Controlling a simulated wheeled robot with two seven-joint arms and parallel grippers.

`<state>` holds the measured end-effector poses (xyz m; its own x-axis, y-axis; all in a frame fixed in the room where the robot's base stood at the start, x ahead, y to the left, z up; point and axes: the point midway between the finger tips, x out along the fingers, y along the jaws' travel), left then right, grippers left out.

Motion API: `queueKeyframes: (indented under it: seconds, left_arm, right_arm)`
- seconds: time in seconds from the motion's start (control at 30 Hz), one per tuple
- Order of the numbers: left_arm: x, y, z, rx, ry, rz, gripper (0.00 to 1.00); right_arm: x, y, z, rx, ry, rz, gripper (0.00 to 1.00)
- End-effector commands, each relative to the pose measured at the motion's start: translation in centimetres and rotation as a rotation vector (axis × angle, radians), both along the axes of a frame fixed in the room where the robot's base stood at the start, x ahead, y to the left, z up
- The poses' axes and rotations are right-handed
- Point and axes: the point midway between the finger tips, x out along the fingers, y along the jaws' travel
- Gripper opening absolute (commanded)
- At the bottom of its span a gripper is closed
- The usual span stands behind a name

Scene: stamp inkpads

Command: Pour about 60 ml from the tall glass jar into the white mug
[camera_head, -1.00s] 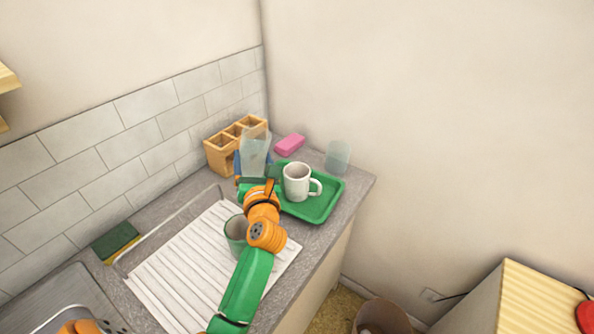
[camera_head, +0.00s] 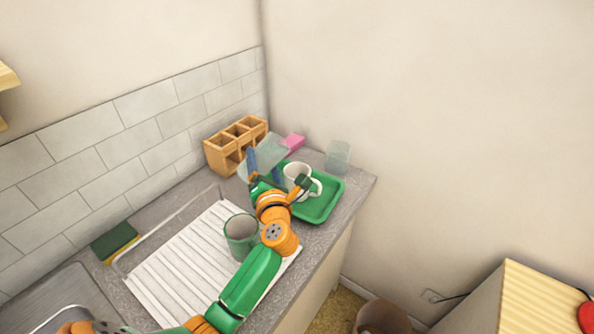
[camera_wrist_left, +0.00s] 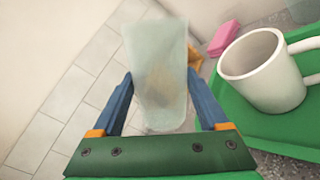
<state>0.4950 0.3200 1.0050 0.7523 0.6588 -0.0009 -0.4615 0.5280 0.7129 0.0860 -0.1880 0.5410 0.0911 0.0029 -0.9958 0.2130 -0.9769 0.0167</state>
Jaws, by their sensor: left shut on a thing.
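The tall glass jar (camera_head: 268,152) is pale and translucent. My left gripper (camera_head: 263,164) is shut on it and holds it tilted, its upper end leaning right, beside the white mug (camera_head: 293,170). In the left wrist view the jar (camera_wrist_left: 158,75) sits between the two blue fingers of the gripper (camera_wrist_left: 160,95). The mug also shows in the left wrist view (camera_wrist_left: 270,85), upright on the green tray (camera_head: 325,203), right of the jar. My left wrist hides part of the mug in the head view. I cannot make out any liquid flowing. My right gripper is not in view.
A wooden compartment box (camera_head: 228,150) stands behind the jar. A pink block (camera_head: 294,141) and a clear glass (camera_head: 338,157) stand near the wall.

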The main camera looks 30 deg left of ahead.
Motion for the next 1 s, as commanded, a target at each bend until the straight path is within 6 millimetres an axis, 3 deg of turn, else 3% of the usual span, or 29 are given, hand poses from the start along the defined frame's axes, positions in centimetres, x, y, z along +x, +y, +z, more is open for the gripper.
queueKeyframes:
  seconds: [1.0]
  left_arm:
    - [-0.1, 0.2, 1.0, 0.153, 0.13, 0.0, 0.0]
  right_arm:
    - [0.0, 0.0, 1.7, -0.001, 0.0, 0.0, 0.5]
